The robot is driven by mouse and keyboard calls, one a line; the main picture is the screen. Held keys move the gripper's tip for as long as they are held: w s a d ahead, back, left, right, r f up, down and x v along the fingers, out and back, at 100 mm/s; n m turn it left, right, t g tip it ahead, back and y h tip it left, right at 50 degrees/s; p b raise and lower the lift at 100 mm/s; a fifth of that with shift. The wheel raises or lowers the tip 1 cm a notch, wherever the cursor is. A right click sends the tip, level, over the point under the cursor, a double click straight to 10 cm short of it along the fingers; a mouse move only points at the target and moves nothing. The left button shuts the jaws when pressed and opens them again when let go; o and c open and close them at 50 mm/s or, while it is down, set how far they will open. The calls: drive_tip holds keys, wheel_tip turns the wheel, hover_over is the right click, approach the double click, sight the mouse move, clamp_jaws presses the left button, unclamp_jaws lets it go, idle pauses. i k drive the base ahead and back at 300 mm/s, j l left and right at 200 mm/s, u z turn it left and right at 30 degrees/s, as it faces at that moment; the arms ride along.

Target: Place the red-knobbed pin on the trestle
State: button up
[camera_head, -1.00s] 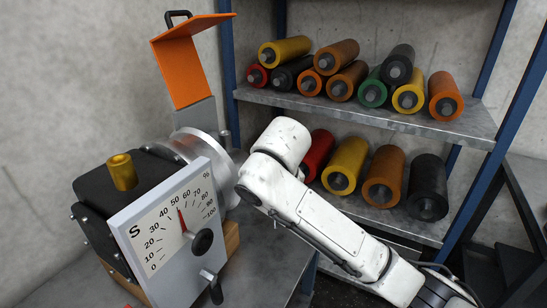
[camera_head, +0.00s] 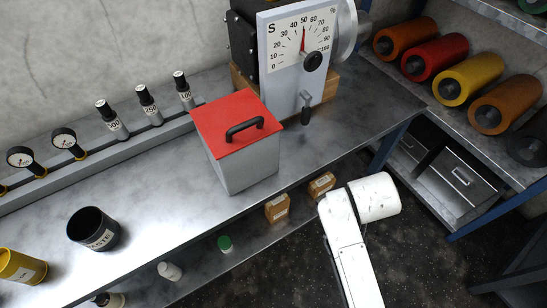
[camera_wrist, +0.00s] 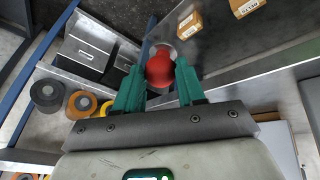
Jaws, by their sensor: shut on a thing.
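The red knob of the pin (camera_wrist: 160,69) shows in the wrist view between the green fingertips of my gripper (camera_wrist: 157,78). My gripper is shut on it. The pin's shank is hidden behind the knob and fingers. In the head view my white arm is at the lower right, beside the workbench front, but my gripper and the pin are not visible there. I cannot make out a trestle in either current view.
The workbench (camera_head: 150,205) carries a red-lidded box (camera_head: 243,160), a dial machine (camera_head: 297,60), a black cup (camera_head: 94,229) and a yellow cup (camera_head: 20,266). Small cartons (camera_head: 278,208) sit on the shelf below. A roller rack (camera_head: 450,150) stands at right. Bare bench lies left of the box.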

sight(132, 227)
drive_tip(key=k+u, duration=0.2)
drive_tip(key=u, duration=0.15)
drive_tip(key=k+j+u, duration=0.1)
drive_tip(key=k+u, duration=0.15)
drive_tip(key=u, duration=0.15)
drive_tip(key=i+l+u, duration=0.15)
drive_tip(key=l+u, duration=0.2)
drive_tip(key=i+l+u, duration=0.1)
drive_tip(key=l+u, duration=0.6)
drive_tip(key=i, duration=0.05)
